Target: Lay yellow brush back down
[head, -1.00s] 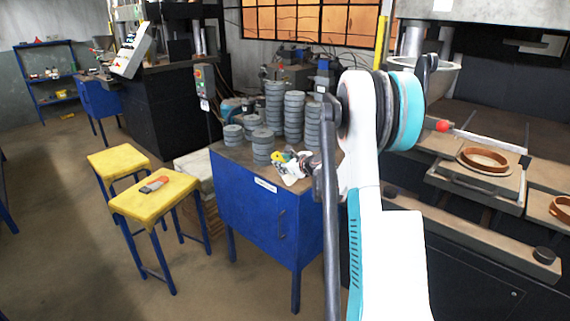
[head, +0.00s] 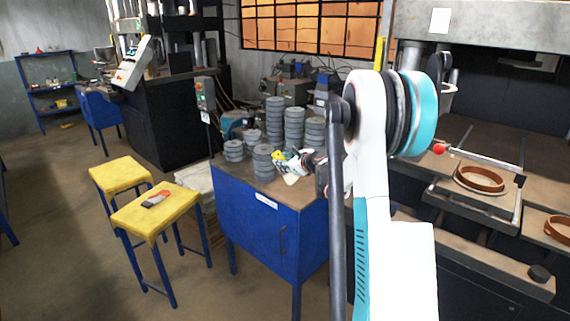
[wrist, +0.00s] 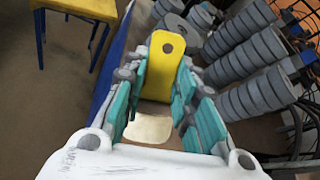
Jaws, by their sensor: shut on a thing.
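The yellow brush (wrist: 168,68) is between the teal-padded fingers of my gripper (wrist: 167,85) in the wrist view. Its yellow end with a round hole points away from the palm. A pale cream patch lies behind it, nearer the palm; I cannot tell whether it is part of the brush. In the head view, my gripper (head: 291,164) is over the blue cabinet's top, beside the front disc stack, with a bit of yellow showing at its tip. I cannot tell the height of the brush above the top.
The blue cabinet (head: 262,222) carries several stacks of grey flap discs (head: 294,128). Two yellow-topped stools (head: 178,210) stand to its left, the nearer holding an orange and grey object (head: 156,198). A press (head: 480,215) stands on the right. Little bare cabinet top shows.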

